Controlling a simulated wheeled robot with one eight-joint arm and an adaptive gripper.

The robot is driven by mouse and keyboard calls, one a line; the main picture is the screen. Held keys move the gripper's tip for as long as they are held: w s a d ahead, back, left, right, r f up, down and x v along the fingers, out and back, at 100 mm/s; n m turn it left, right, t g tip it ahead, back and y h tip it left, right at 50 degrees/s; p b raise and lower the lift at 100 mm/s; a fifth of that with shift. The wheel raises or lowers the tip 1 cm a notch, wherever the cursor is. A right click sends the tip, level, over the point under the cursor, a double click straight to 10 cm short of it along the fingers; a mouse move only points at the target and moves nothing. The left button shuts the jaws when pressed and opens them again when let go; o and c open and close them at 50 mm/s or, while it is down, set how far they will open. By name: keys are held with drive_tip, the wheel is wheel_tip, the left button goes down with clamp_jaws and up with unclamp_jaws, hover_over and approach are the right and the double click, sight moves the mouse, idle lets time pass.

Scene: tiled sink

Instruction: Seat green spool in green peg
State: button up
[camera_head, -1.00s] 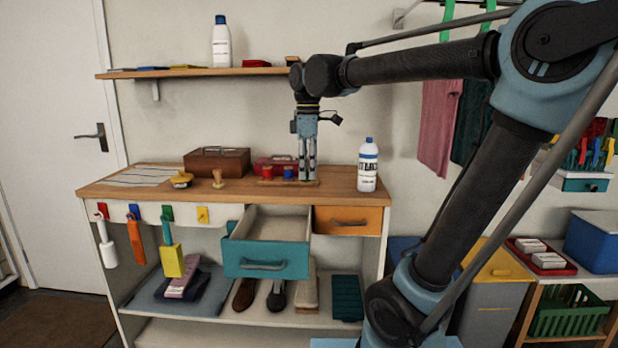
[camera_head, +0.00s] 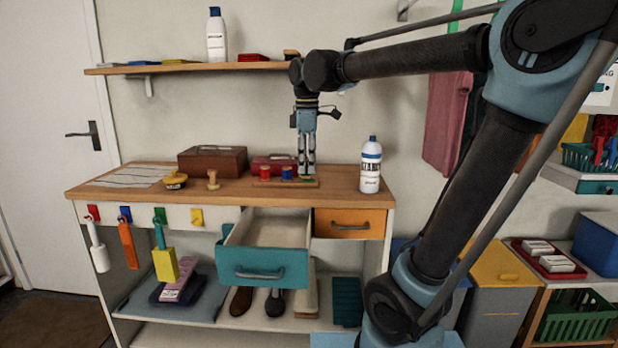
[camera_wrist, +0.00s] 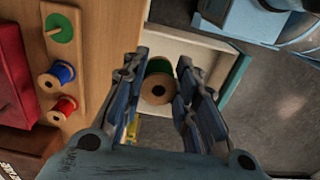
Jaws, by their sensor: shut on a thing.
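My gripper (camera_wrist: 157,88) is shut on the green spool (camera_wrist: 158,88), whose wooden end faces the wrist camera. In the wrist view, the drawer and counter edge lie behind the spool. The peg board (camera_wrist: 51,55) is to the left, apart from it. Its green peg (camera_wrist: 60,28) is bare, a light peg on a round green base. A blue spool (camera_wrist: 57,74) and a red spool (camera_wrist: 63,109) sit on the same board. In the head view my gripper (camera_head: 306,176) hangs upright by the board's right end, and the held spool is hard to make out.
The teal drawer (camera_head: 265,268) stands open below the counter. A white bottle (camera_head: 371,166) stands right of my gripper. A red box (camera_head: 272,161) and a brown box (camera_head: 212,160) sit behind and left. A wooden shelf (camera_head: 190,69) is above.

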drive_tip(key=w, duration=0.5)
drive_tip(key=w+f, duration=0.1)
drive_tip(key=w, duration=0.5)
drive_tip(key=w+f, duration=0.1)
drive_tip(key=w, duration=0.4)
drive_tip(key=shift+w+d+f, duration=0.1)
drive_tip(key=shift+w+d, duration=0.2)
drive_tip(key=shift+f, duration=2.45)
drive_tip(key=o, duration=0.9)
drive_tip(key=shift+f, duration=0.1)
drive_tip(key=shift+c, duration=0.2)
wheel_tip(320, 180, up, 12)
